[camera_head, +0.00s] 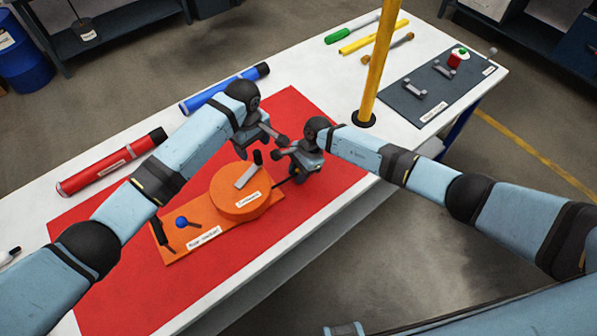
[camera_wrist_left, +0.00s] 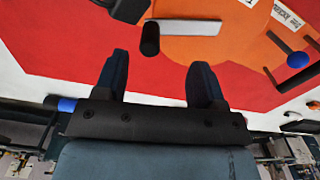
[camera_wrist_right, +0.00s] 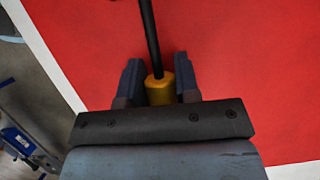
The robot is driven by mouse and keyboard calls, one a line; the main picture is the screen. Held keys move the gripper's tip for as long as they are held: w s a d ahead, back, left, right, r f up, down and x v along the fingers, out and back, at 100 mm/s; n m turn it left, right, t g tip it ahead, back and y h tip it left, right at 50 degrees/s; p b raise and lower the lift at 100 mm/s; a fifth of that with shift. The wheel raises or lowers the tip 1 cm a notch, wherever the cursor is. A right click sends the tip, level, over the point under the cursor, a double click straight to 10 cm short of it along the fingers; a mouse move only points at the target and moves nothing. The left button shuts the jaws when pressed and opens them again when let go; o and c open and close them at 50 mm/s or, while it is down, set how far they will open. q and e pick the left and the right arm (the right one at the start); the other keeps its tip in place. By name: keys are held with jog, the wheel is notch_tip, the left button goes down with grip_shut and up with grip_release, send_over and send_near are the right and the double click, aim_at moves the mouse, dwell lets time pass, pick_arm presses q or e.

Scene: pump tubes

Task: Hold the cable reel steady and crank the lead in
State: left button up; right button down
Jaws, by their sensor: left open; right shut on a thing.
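The orange cable reel (camera_head: 237,196) is a flat drum on an orange base plate (camera_head: 180,240), lying on the red mat. On its top is a grey crank arm (camera_head: 246,177) with an upright black knob (camera_head: 257,157). In the left wrist view, the knob (camera_wrist_left: 150,39) lies just beyond my open, empty left gripper (camera_wrist_left: 160,75); the fingers do not touch it. My right gripper (camera_wrist_right: 157,75) is shut on the yellow end (camera_wrist_right: 159,90) of the black lead (camera_wrist_right: 149,35). In the head view my right gripper (camera_head: 299,172) is right of the reel.
The base plate carries a blue-knobbed lever (camera_head: 182,221) and a black handle (camera_head: 161,234). A yellow post (camera_head: 380,60) rises near my right arm. A red tube (camera_head: 112,162) and a blue tube (camera_head: 225,88) lie along the far side. The red mat (camera_head: 120,285) is clear at the front left.

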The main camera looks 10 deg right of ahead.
aim_at(256, 166)
pick_arm(q)
jog(key=shift+f, duration=3.5)
jog(key=shift+a+f, duration=0.1)
jog(key=c, duration=1.1)
